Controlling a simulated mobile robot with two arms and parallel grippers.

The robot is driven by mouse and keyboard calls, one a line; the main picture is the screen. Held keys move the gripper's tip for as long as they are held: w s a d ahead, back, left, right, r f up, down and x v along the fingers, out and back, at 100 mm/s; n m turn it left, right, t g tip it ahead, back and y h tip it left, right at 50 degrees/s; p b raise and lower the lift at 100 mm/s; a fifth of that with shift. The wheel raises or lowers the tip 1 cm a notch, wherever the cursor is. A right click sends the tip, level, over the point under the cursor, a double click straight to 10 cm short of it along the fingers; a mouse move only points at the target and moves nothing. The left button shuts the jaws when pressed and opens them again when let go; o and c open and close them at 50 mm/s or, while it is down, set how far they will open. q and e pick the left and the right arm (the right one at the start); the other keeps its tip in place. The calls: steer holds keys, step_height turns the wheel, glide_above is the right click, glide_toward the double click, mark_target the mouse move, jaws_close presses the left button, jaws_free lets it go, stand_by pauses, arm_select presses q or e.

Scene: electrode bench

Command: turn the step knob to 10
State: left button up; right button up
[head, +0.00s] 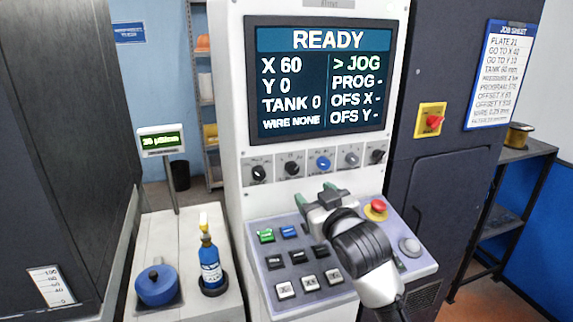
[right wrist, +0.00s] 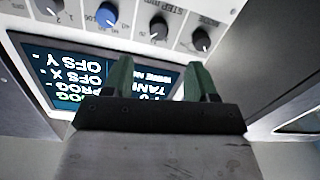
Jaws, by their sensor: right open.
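The step knob (head: 291,167) is the small dark knob second from the left in the row under the screen. Its label "STEP mm" reads upside down beside the knob (right wrist: 158,28) in the right wrist view. It has a white pointer mark, but the setting it points to is too small to read. My right gripper (head: 315,195) is open and empty, below the knob row and above the sloped keypad. In the right wrist view its two green fingers (right wrist: 159,64) stand apart, short of the step knob and not touching it. My left gripper is not in view.
The screen (head: 322,82) reads READY, with JOG marked. A blue knob (head: 323,163) and other dark knobs flank the step knob. A red stop button (head: 376,207) and several keys (head: 297,257) lie around my arm. A blue bottle (head: 210,265) stands at left.

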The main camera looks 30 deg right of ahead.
mark_target(294, 171)
steer(key=w, duration=0.2)
steer(key=w+d+p, duration=0.1)
steer(key=w, duration=0.1)
steer(key=w+r+p, duration=0.1)
steer(key=w, duration=0.1)
steer(key=shift+w+d, duration=0.15)
steer(key=w, duration=0.2)
steer(key=w+p, duration=0.1)
steer(key=w, duration=0.1)
steer(key=shift+d+f, duration=0.2)
steer(key=shift+d, duration=0.15)
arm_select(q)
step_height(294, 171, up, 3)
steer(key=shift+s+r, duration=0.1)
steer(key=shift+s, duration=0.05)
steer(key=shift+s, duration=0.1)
arm_select(e)
steer(key=shift+w, duration=0.1)
steer(key=shift+c, duration=0.2)
